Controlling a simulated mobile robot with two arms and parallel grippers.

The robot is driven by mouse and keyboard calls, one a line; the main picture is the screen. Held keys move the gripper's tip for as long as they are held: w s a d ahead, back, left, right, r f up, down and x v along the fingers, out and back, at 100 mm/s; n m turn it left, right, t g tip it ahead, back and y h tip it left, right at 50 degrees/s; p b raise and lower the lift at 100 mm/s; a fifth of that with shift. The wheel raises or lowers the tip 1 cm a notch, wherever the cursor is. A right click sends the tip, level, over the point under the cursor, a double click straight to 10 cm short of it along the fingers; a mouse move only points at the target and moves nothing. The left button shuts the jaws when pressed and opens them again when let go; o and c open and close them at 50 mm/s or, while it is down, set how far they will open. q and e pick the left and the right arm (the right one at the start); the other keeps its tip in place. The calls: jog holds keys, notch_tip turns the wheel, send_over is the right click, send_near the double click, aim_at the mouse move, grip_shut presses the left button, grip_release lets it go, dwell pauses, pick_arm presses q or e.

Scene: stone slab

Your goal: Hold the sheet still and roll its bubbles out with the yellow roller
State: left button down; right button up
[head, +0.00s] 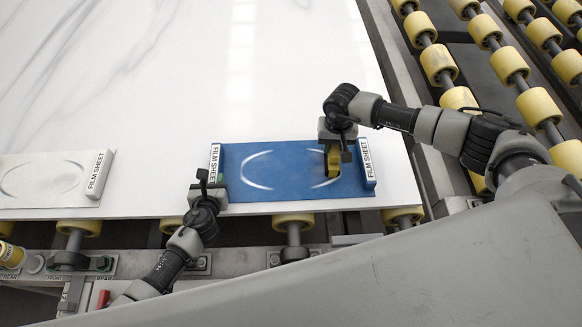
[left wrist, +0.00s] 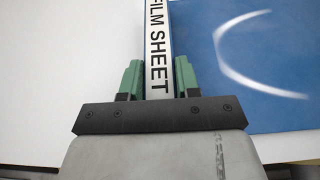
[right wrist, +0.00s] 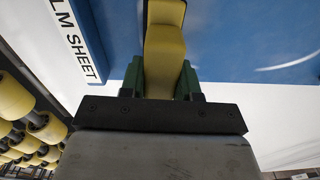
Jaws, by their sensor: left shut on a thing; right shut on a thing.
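The blue film sheet (head: 290,189) lies on the white stone slab near its front edge, with a pale curved bubble outline showing on it. It has a white "FILM SHEET" bar at each end, the left bar (head: 215,160) and the right bar (head: 367,161). My left gripper (left wrist: 159,78) is shut on the left bar. My right gripper (right wrist: 163,78) is shut on the yellow roller (right wrist: 165,45), which is over the sheet's right part beside the right bar. In the head view the roller (head: 333,160) is partly hidden by my gripper; contact with the sheet cannot be told.
A pale second film sheet (head: 45,180) with its own labelled bar (head: 98,174) lies at the left on the slab (head: 200,60). Yellow conveyor rollers (head: 438,62) run along the right side and under the front edge. The slab behind the blue sheet is clear.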

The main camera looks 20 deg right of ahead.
jog(key=shift+w+a, duration=0.15)
jog(key=shift+a, duration=0.5)
jog(key=shift+w+a, duration=0.15)
jog(key=shift+a, duration=0.45)
jog(key=shift+w+a+f, duration=0.1)
jog(key=shift+w+a, duration=0.1)
jog(key=shift+a, duration=1.35)
jog(key=shift+w+a, duration=0.15)
jog(key=shift+a, duration=0.45)
jog(key=shift+w+a, duration=0.15)
jog(key=shift+a, duration=0.45)
jog(key=shift+w+a+f, duration=0.1)
jog(key=shift+w+a, duration=0.1)
jog(key=shift+a, duration=1.2)
jog(key=shift+w+a, duration=0.15)
jog(key=shift+a, duration=0.6)
jog(key=shift+w+a, duration=0.15)
jog(key=shift+a, duration=0.55)
jog(key=shift+c, duration=0.2)
jog(key=shift+w+a+r, duration=0.1)
jog(key=shift+w+a, duration=0.1)
jog(key=shift+a, duration=0.3)
jog(key=shift+w+a+r, duration=0.1)
jog(key=shift+w+a, duration=0.1)
jog(key=shift+a, duration=0.3)
jog(key=shift+c, duration=0.8)
